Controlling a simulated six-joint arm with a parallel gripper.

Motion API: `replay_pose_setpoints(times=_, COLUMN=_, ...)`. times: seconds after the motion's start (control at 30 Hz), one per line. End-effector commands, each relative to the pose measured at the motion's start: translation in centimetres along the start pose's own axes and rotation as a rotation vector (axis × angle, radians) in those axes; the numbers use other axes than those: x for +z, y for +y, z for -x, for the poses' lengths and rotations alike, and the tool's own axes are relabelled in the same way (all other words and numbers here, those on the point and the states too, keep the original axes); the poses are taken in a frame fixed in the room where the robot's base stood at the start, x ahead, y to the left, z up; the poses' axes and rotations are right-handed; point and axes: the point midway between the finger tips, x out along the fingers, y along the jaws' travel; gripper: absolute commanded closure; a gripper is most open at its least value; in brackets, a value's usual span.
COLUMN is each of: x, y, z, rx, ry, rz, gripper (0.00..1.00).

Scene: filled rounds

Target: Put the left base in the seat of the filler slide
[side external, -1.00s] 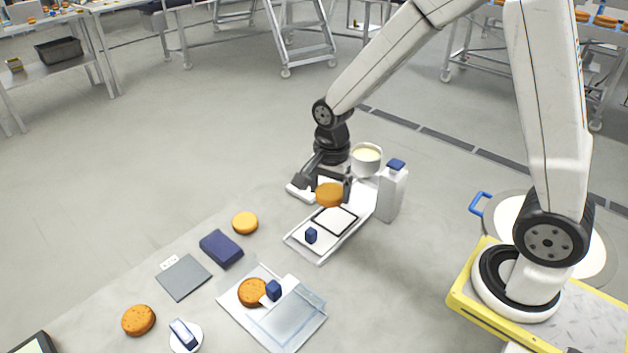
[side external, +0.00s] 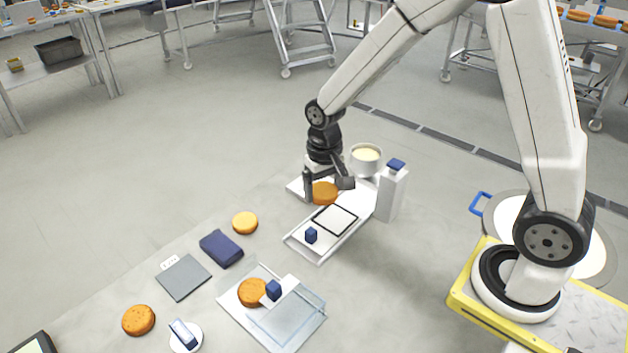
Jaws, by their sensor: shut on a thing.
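My gripper (side external: 327,186) is shut on a round orange-brown base (side external: 324,194), with one finger on each side of it. The base is level and sits at the far end of the white filler slide (side external: 318,251). I cannot tell whether it touches the slide or hangs just above it. The slide has a black-outlined white square (side external: 335,220) in its middle and a dark blue knob (side external: 311,235) at its near end. Whatever lies under the held base is hidden.
Other rounds lie at the left (side external: 138,320) and centre (side external: 245,223).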

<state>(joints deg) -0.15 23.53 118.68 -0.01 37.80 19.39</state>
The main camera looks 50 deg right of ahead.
Motion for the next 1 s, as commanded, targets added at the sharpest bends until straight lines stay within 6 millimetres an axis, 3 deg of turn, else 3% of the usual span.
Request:
replay_pose_setpoints(times=0.4, x=-0.6, y=-0.1, z=-0.3, rx=0.000, ry=0.000, rz=0.309, gripper=0.37)
replay_pose_setpoints(times=0.77, x=-0.7, y=-0.1, z=-0.1, rx=0.000, ry=0.001, rz=0.337, gripper=0.37)
replay_pose_setpoints(times=1.0, x=-0.7, y=-0.1, z=2.0, rx=-0.001, ry=0.005, rz=0.336, gripper=0.37)
